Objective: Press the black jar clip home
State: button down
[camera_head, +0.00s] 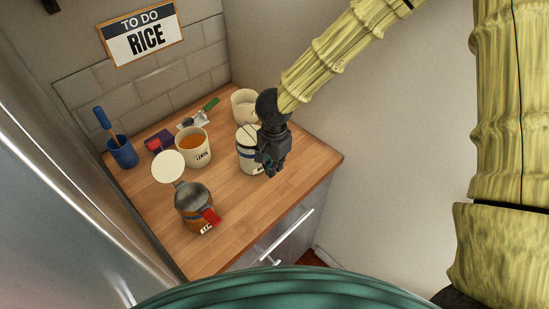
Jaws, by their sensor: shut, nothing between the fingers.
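My gripper (272,172) is shut and empty, pointing down in front of the right side of a white jar (247,163) with a dark band and a thin wire near its top. From this view I cannot tell whether the gripper touches this jar. The jar's right side is hidden behind the gripper, and I cannot make out a black clip on it. A second jar (190,194) stands nearer the front with its round cream lid (168,166) swung up and open. A red clip (210,215) shows on its front.
A cream tub with orange contents (193,147) stands left of the white jar, and another pale container (245,101) stands behind it. A blue cup (122,152) with a blue-handled tool is at the far left. The wooden counter (240,215) is clear at the front right.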

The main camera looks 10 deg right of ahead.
jog(key=shift+s+d, duration=0.15)
jog(key=shift+s, duration=0.2)
jog(key=shift+s+d+r, duration=0.1)
jog(key=shift+s+d, duration=0.35)
jog(key=shift+s, duration=0.3)
jog(key=shift+s+d, duration=0.5)
jog(key=shift+s, duration=0.25)
jog(key=shift+s+d, duration=0.45)
jog(key=shift+s, duration=0.35)
jog(key=shift+s+d, duration=0.5)
jog(key=shift+s, duration=0.25)
jog(key=shift+p, duration=0.35)
jog(key=r+p, duration=0.1)
jog(key=s+r+p, duration=0.1)
jog(key=r+p, duration=0.1)
jog(key=s+d+r+p, duration=0.1)
jog(key=r+p, duration=0.1)
jog(key=shift+s+r, duration=0.15)
jog(key=shift+s, duration=0.1)
